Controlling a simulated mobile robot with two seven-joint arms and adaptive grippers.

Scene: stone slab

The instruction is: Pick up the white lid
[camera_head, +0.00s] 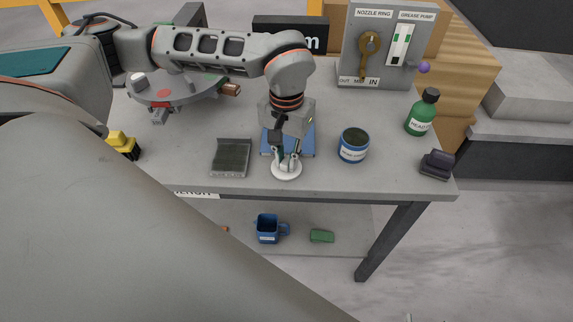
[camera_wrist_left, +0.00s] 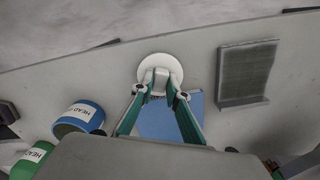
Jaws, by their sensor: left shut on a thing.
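The white lid (camera_head: 287,173) is a round disc near the front edge of the grey table. It also shows in the left wrist view (camera_wrist_left: 160,62), at the fingertips. My left gripper (camera_head: 287,160) points down over it and is shut on its raised middle part. In the left wrist view the fingers (camera_wrist_left: 160,88) meet at the lid's centre. I cannot tell whether the lid touches the table. My right gripper does not show.
A blue flat thing (camera_head: 303,146) lies just behind the lid. A dark ridged plate (camera_head: 231,157) lies left, and a blue labelled can (camera_head: 353,146) stands right. A green bottle (camera_head: 421,114) and a dark block (camera_head: 437,164) are farther right. A panel (camera_head: 382,45) stands at the back.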

